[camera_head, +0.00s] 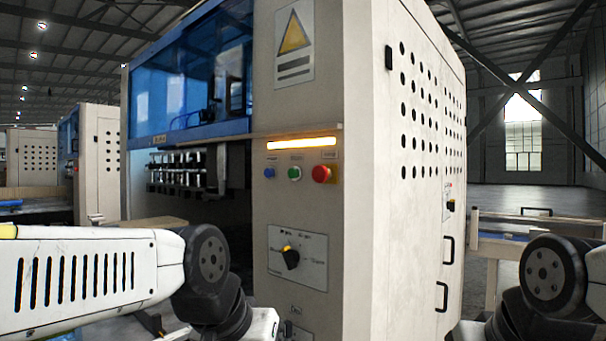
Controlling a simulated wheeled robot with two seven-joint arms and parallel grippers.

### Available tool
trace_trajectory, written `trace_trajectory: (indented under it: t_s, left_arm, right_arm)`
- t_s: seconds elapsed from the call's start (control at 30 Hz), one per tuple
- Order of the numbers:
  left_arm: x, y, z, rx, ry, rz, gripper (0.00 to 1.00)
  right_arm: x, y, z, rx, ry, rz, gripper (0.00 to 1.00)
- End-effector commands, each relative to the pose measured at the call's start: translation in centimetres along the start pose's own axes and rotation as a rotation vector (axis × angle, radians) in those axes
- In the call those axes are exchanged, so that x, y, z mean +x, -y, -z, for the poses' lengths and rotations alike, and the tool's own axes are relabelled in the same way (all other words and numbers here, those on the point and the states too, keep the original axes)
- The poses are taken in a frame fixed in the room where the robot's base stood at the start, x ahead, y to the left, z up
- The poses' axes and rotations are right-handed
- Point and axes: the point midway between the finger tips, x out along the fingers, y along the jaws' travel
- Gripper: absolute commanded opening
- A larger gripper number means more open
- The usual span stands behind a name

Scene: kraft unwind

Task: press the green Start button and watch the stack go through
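The green Start button (294,173) is on the front panel of a large beige machine (345,200), between a blue button (269,172) on its left and a red mushroom button (321,173) on its right. An amber light bar (301,142) glows above the buttons. No stack can be made out in the machine's dark opening at left. My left arm reaches in from the left, below the buttons, and my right arm shows at the lower right. Neither gripper's fingertips can be seen.
A rotary selector (290,257) sits lower on the panel, under a yellow warning sign (295,40) higher up. A blue-tinted guard (185,82) covers the machine's upper left. A low table (500,245) stands at the right, with open floor behind it.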

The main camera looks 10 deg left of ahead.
Motion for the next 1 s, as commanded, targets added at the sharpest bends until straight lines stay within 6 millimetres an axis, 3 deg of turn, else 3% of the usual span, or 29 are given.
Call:
trace_trajectory:
  t_s: [0.17, 0.37, 1.0]
  left_arm:
    - [0.0, 0.0, 0.0, 0.0, 0.0, 0.0, 0.36]
    - [0.0, 0.0, 0.0, 0.0, 0.0, 0.0, 0.0]
    - [0.0, 0.0, 0.0, 0.0, 0.0, 0.0, 0.0]
  right_arm:
    - [0.0, 0.0, 0.0, 0.0, 0.0, 0.0, 0.0]
    - [0.0, 0.0, 0.0, 0.0, 0.0, 0.0, 0.0]
    - [0.0, 0.0, 0.0, 0.0, 0.0, 0.0, 0.0]
